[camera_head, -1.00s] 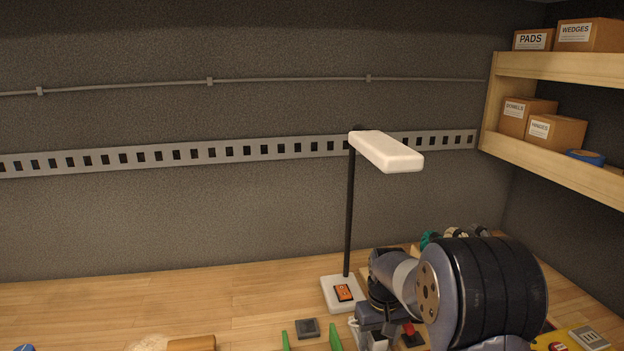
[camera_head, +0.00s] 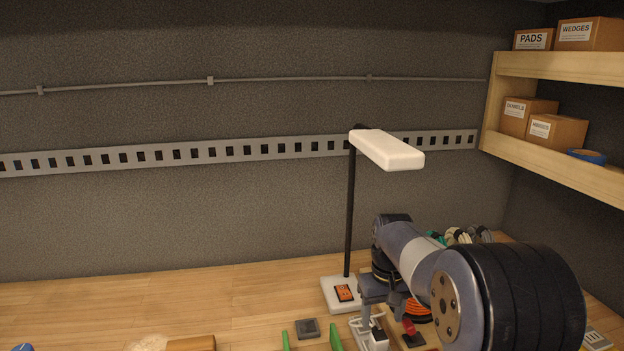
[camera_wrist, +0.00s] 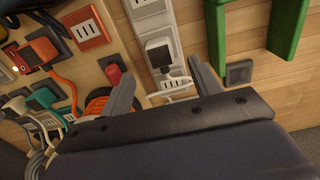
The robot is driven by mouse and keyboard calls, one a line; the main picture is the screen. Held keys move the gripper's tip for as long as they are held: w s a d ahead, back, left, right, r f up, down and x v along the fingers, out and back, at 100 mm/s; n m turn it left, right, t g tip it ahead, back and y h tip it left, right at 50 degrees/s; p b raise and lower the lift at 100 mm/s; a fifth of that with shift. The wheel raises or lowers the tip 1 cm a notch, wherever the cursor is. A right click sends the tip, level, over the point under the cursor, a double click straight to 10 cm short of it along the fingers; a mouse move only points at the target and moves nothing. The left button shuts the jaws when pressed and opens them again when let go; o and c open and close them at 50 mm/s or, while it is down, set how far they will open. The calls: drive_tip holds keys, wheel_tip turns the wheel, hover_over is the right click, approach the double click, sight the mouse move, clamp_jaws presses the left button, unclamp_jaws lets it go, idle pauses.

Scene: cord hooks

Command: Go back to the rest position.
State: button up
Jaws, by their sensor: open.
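My gripper (camera_wrist: 163,78) is open in the wrist view, with its two grey fingers apart and nothing held between them. Beyond the fingers lies a white power strip (camera_wrist: 165,85) with a dark-and-white plug (camera_wrist: 158,50) in it. In the head view my gripper (camera_head: 380,298) hangs at the lower right, above the power strip (camera_head: 367,324) and its white plug (camera_head: 378,339). A red part (camera_head: 409,327) on a dark base and an orange cord coil (camera_head: 418,312) show just right of it. My arm hides part of the bench there.
A lamp (camera_head: 386,150) on a black post stands close behind my gripper. Green upright pieces (camera_head: 336,337) stand left of the strip. Other coiled cords (camera_head: 462,236) lie behind my arm. A shelf (camera_head: 560,69) with boxes is at the right. The bench's left is mostly clear.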

sight(380, 335)
wheel_tip(380, 335, down, 7)
drive_tip(key=shift+r+p, duration=0.15)
drive_tip(key=shift+p, duration=0.3)
drive_tip(key=shift+r+p, duration=0.35)
drive_tip(key=shift+p, duration=0.2)
drive_tip(key=shift+f+b, duration=0.15)
drive_tip(key=shift+b, duration=0.35)
wheel_tip(380, 335, up, 6)
drive_tip(key=p, duration=0.4)
drive_tip(key=shift+p, duration=0.35)
